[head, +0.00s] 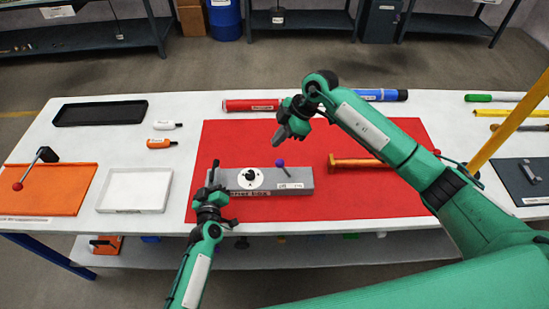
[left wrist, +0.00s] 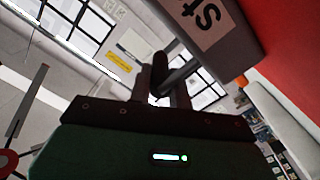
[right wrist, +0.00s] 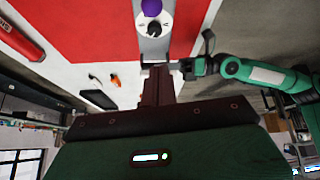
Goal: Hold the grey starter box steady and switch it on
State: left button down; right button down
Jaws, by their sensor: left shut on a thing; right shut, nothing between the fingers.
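The grey starter box (head: 304,174) lies on a red mat (head: 232,139). On top it has a white dial (head: 258,185) with a black pointer and a lever with a purple knob (head: 280,163). A black handle (head: 215,163) stands at its left end. My left gripper (head: 212,188) is shut on this handle; the left wrist view shows the black bar (left wrist: 160,65) between the fingers. My right gripper (head: 283,135) is shut and empty, above the box's far side and apart from the purple knob. The dial and purple knob (right wrist: 151,7) show in the right wrist view.
An orange-handled tool (head: 352,162) lies right of the box. A red tube (head: 250,105) and a blue tube (head: 385,95) lie behind, partly hidden by my right arm. A white tray (head: 135,190) and an orange board (head: 60,190) are at left. A yellow post (head: 515,120) rises at right.

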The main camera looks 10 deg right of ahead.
aim_at(278, 161)
notch_tip(278, 161, down, 9)
jog(key=a, duration=0.1)
jog(key=shift+w+f, duration=0.15)
jog(key=shift+f, duration=0.05)
dwell(0.7)
dwell(0.3)
jog(key=shift+d+r+y, duration=0.1)
jog(key=shift+d+y, duration=0.15)
jog(key=shift+y, duration=0.15)
jog(key=shift+d+r, duration=0.1)
jog(key=shift+d, duration=0.1)
